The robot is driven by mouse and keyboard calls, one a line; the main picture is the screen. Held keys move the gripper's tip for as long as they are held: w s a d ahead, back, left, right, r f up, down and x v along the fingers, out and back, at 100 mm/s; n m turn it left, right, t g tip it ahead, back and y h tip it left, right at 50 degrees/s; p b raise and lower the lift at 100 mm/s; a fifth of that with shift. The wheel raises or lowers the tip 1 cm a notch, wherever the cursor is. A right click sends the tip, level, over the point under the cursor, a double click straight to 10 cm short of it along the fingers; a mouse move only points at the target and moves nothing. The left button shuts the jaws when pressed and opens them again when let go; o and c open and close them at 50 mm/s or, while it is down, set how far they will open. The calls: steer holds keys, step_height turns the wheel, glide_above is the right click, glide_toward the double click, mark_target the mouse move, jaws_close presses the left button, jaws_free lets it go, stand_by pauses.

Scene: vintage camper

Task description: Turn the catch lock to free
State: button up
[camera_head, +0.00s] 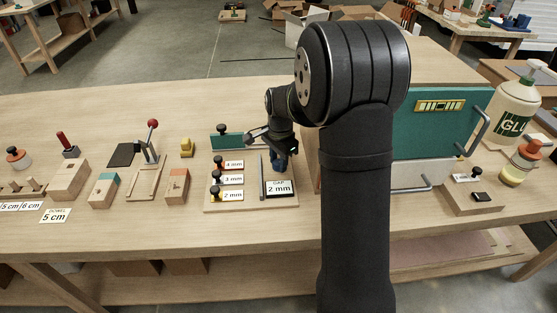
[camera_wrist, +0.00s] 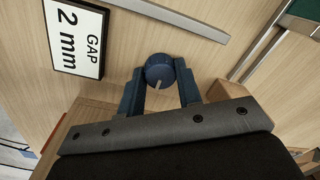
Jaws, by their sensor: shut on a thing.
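In the wrist view, my gripper (camera_wrist: 158,80) has its two blue fingers closed on either side of a round blue knob (camera_wrist: 158,66). A pale pointer line on the knob's face points down toward the gripper base in that view. No label reading lock or free is legible beside it. The "GAP 2 mm" card (camera_wrist: 75,38) is left of the knob. In the head view, my gripper (camera_head: 281,163) is low over the right part of a wooden board (camera_head: 238,206), just behind the same card (camera_head: 279,187). My gripper hides the knob there.
A grey metal strip (camera_wrist: 178,16) lies near the knob. A green-fronted box (camera_head: 430,125) stands to the right. A red-knobbed lever (camera_head: 151,142) stands to the left.

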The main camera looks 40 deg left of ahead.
steer(key=shift+n, duration=0.3)
steer(key=n, duration=0.3)
steer(key=shift+n, duration=0.4)
steer(key=n, duration=0.4)
steer(key=shift+w+n+g, duration=0.1)
steer(key=shift+n+g, duration=0.2)
steer(key=n, duration=0.4)
steer(key=shift+a+n, duration=0.1)
steer(key=shift+n, duration=2.3)
steer(key=o, duration=1)
steer(key=shift+r, duration=0.15)
